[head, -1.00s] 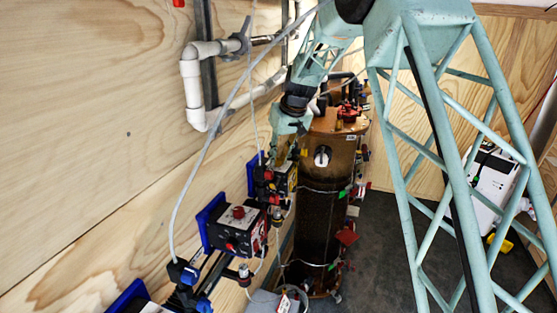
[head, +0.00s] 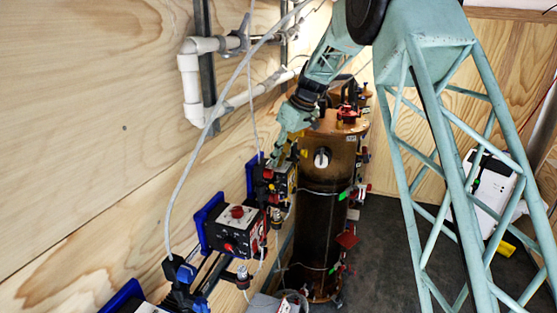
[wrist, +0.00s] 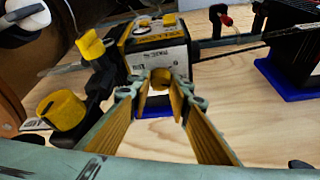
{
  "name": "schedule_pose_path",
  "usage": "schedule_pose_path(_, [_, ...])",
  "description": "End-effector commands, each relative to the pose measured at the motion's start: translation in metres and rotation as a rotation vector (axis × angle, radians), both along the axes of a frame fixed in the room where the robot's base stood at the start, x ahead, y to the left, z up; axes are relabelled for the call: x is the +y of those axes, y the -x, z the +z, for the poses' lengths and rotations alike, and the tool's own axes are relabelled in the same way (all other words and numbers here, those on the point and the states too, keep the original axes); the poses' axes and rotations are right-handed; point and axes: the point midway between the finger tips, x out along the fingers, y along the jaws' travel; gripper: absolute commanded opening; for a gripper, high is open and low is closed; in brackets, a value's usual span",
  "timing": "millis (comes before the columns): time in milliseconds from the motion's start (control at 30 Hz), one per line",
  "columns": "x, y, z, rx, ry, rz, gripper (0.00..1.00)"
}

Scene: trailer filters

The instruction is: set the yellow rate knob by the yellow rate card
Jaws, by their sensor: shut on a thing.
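The yellow-labelled dosing pump box (wrist: 160,52) is in the upper middle of the wrist view. The yellow rate knob (wrist: 160,75) sticks out from its front, between my fingertips. My gripper (wrist: 163,86) is shut on that knob, one yellow-padded finger at each side; the fingers partly hide it. Another yellow knob (wrist: 142,22) sits on the box's top. In the head view my gripper (head: 281,150) hangs at the pump box (head: 284,180) on the wall, and the grip itself is too small to make out. I cannot identify the yellow rate card in either view.
A red-knobbed pump (head: 235,228) on a blue bracket stands nearer on the same wall. A tall brown filter tank (head: 325,220) stands close to the right of my gripper. Yellow valve handles (wrist: 62,110) are left of my fingers. A grey hose hangs in front of the wall.

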Motion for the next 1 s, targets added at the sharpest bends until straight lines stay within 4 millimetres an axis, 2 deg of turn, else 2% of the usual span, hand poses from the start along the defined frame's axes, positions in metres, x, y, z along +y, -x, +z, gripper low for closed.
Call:
schedule_pose_path(633, [-0.0001,0.0003,-0.0005,0.001,0.001,0.053,0.08])
schedule_pose_path(667, [-0.0001,0.0004,-0.0006,0.001,0.001,0.053,0.2])
schedule_pose_path(800, [-0.0001,0.0002,-0.0005,0.001,0.001,0.053,0.32])
schedule_pose_path(1000, [-0.0001,0.0001,-0.0003,0.0,0.001,0.053,0.32])
